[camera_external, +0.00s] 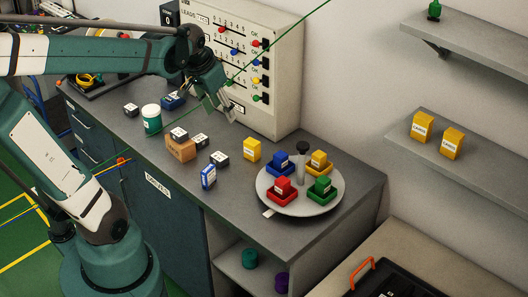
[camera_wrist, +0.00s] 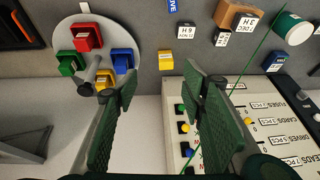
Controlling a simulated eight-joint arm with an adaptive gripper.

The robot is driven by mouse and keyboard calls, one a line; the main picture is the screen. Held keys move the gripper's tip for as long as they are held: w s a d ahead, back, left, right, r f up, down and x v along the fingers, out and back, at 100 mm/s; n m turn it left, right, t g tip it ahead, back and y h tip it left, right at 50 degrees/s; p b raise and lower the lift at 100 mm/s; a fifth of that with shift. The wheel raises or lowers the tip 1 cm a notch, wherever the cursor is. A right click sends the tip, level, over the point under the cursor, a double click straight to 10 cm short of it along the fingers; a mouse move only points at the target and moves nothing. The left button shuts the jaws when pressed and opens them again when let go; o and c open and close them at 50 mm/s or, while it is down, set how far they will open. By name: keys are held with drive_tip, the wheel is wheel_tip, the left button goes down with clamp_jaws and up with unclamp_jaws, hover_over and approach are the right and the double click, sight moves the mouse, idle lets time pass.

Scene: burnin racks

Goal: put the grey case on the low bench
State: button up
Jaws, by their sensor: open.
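My gripper (camera_external: 222,103) is open and empty, above the workbench in front of the switch panel. Its two green fingers stand apart in the wrist view (camera_wrist: 163,90), with nothing between them. I cannot tell for sure which thing is the grey case. Several small dark boxes with white labels stand on the workbench, such as one near the front (camera_external: 219,160) and one on a brown box (camera_external: 179,134). The low bench (camera_external: 340,262) has a pale top at the lower right. A dark case with an orange handle (camera_external: 361,273) lies on it, partly cut off.
The grey workbench (camera_external: 335,170) also holds a round tray (camera_external: 307,208) with coloured blocks, a green cup (camera_external: 151,120) and a yellow block (camera_external: 251,149). The switch panel (camera_external: 285,45) stands behind. Wall shelves (camera_external: 470,165) are at right. A thin green line crosses near my gripper.

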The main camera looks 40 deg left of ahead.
drive_tip(key=s+d+r+t, duration=0.1)
drive_tip(key=s+d+t, duration=0.1)
drive_tip(key=s+d, duration=0.6)
drive_tip(key=shift+d+r+t+h, duration=0.15)
drive_tip(key=shift+d+t+h, duration=0.2)
drive_tip(key=shift+d, duration=0.25)
drive_tip(key=shift+o, duration=0.5)
drive_tip(key=w+a+f+g, duration=0.2)
drive_tip(key=w+a, duration=0.5)
drive_tip(key=a, duration=0.1)
drive_tip(key=w+a+f+g, duration=0.1)
drive_tip(key=w+a+f, duration=0.1)
drive_tip(key=a+f, duration=0.4)
drive_tip(key=w+a+f+g+b, duration=0.1)
drive_tip(key=w+a+f, duration=0.2)
drive_tip(key=a, duration=0.7)
drive_tip(key=w+a+f+g+b, duration=0.1)
drive_tip(key=w+a+f, duration=0.2)
drive_tip(key=a+f, duration=0.5)
drive_tip(key=shift+w+f+g, duration=0.15)
drive_tip(key=shift+f+g, duration=0.1)
drive_tip(key=shift+f, duration=0.05)
drive_tip(key=shift+a+f, duration=0.3)
drive_tip(key=shift+f, duration=0.05)
